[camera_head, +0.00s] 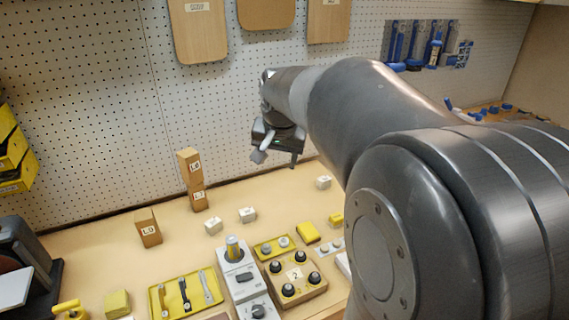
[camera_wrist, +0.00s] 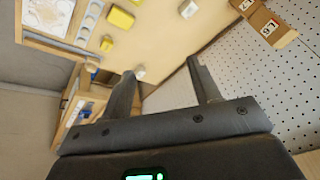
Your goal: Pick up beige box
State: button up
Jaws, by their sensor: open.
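Several small off-white or beige boxes stand on the bench. One (camera_head: 323,182) is at the back, below my gripper (camera_head: 278,150), and two more, a left one (camera_head: 213,226) and a right one (camera_head: 247,214), are near the middle. I cannot tell which one the task means. In the wrist view, one pale box (camera_wrist: 140,71) shows between the spread fingers of my gripper (camera_wrist: 160,75), some way beyond the tips. Another pale box (camera_wrist: 188,9) is at the top edge. My gripper is open and empty, above the bench near the pegboard.
Brown labelled blocks, two of them stacked (camera_head: 194,180) and one alone (camera_head: 148,228), stand at the left back. Yellow blocks (camera_head: 307,233), a knob panel (camera_head: 296,276) and a tool tray (camera_head: 185,295) fill the front. The pegboard (camera_head: 110,110) rises behind.

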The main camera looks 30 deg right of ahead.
jog(key=w+d+f+m, duration=0.3)
jog(key=w+d, duration=0.4)
jog(key=w, duration=0.1)
jog(key=m+g+h, duration=0.3)
jog(key=m, duration=0.3)
send_over(324, 179)
jog(key=a, duration=0.4)
notch_tip(324, 179, down, 19)
jog(key=shift+m+g+h, duration=0.3)
jog(key=x, duration=0.6)
jog(key=shift+d+f, duration=0.25)
jog(key=shift+f, duration=0.1)
jog(key=x, duration=0.5)
jog(key=shift+a+f, duration=0.1)
jog(key=shift+a, duration=0.1)
jog(key=shift+c, duration=0.3)
jog(key=c, duration=1)
